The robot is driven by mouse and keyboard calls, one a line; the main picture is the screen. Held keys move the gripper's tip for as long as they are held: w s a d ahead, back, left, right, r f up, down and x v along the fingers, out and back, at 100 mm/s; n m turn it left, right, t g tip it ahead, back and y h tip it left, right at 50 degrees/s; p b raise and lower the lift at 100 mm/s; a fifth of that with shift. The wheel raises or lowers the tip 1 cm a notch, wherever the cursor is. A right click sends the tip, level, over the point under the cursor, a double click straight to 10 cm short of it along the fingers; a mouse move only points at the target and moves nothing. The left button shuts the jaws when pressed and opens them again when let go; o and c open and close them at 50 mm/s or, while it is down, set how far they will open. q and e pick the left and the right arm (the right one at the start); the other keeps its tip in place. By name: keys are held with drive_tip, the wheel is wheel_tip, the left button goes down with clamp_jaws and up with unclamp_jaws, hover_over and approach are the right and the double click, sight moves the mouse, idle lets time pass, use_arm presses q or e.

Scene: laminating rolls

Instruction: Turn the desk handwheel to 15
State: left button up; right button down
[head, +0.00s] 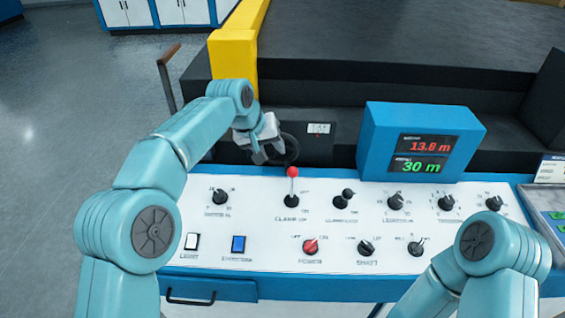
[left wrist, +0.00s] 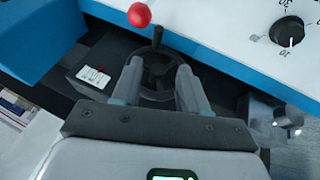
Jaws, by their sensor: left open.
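The dark handwheel (head: 291,150) stands at the back edge of the desk, partly hidden behind my left gripper (head: 264,150) in the head view. In the left wrist view the handwheel (left wrist: 157,72) shows as a dark spoked ring with a knob, beyond and between the two fingers of my left gripper (left wrist: 157,88). The fingers are apart, and I cannot tell whether they touch the wheel. A blue display box (head: 418,142) reads 13.8 m in red and 30 m in green. My right gripper is out of view; only part of that arm shows.
A red-ball lever (head: 292,172) stands just in front of the wheel. The white panel (head: 270,225) carries several black knobs, a red power knob (head: 310,246) and a blue switch (head: 238,244). A yellow post (head: 233,52) rises behind my left wrist.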

sight(287, 167)
use_arm(q)
drive_tip(key=p+x, duration=0.2)
drive_tip(key=x, duration=0.8)
drive_tip(key=shift+d, duration=0.15)
drive_tip(key=shift+w+d+f, duration=0.1)
drive_tip(key=shift+d+f, duration=0.15)
drive_tip(key=shift+d, duration=0.05)
drive_tip(key=shift+a, duration=0.2)
drive_tip(key=shift+c, duration=0.8)
drive_tip(key=shift+d, duration=0.1)
clamp_jaws()
drive_tip(key=shift+p, duration=0.35)
